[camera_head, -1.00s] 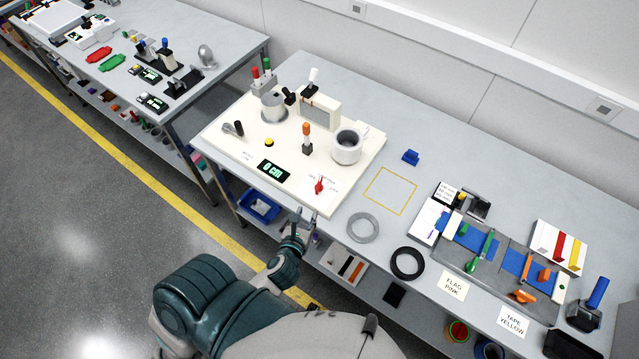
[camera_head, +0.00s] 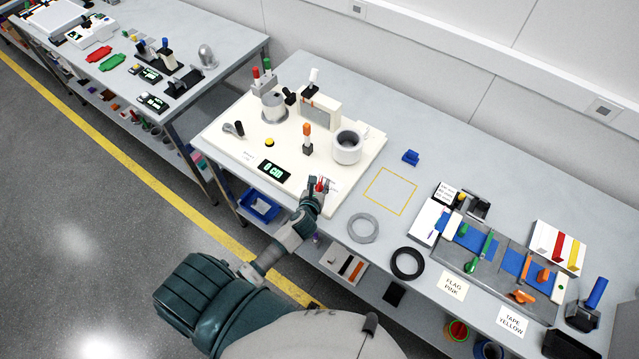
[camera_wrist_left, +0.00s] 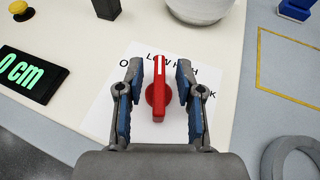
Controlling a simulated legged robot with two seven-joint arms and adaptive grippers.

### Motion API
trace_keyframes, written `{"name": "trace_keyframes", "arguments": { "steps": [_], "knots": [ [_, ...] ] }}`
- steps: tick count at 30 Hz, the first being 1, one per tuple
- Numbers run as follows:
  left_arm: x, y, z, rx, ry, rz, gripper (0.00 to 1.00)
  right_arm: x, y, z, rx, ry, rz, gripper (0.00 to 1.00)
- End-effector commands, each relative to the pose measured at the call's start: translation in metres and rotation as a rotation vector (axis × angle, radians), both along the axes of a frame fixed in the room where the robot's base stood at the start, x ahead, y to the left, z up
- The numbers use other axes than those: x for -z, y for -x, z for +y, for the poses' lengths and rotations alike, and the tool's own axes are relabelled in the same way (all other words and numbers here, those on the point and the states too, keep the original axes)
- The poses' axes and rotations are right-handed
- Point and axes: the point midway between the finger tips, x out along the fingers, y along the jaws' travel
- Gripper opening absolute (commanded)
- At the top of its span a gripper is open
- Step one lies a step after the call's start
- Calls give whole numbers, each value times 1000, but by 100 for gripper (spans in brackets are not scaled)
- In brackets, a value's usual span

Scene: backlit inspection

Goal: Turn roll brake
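The roll brake knob (camera_wrist_left: 158,92) is red with a white line along its top and sits on a white label with partly hidden lettering. It also shows in the head view (camera_head: 320,186), at the front right of the cream board (camera_head: 222,133). My left gripper (camera_wrist_left: 157,88) is open, with one blue-padded finger on each side of the knob's handle and a gap visible on both sides. In the head view my left gripper (camera_head: 319,187) reaches over the board's front edge to the knob. My right gripper is not in view.
A display (camera_head: 273,170) reading "0 CM" and a yellow button (camera_head: 269,143) are left of the knob. A white cup (camera_head: 347,147) stands behind it. A grey ring (camera_head: 363,228) and a yellow outlined square (camera_head: 391,191) lie to the right.

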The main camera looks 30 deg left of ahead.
Motion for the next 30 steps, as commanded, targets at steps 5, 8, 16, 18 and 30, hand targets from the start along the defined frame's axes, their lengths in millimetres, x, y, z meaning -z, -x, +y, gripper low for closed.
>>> {"name": "trace_keyframes", "arguments": {
  "steps": [5, 8, 16, 18, 30],
  "knots": [
    [0, -1, 0, 0, 0, 0, 36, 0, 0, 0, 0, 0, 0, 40],
    [0, 0, 0, 0, 0, 0, 29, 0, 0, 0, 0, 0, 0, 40],
    [0, 0, 0, 0, 0, 0, 0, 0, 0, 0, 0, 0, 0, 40],
    [0, 0, 0, 1, 0, 0, 0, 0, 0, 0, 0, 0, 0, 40],
    [-4, 0, 2, 133, -4, 3, 0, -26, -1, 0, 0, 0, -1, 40]
  ]
}}
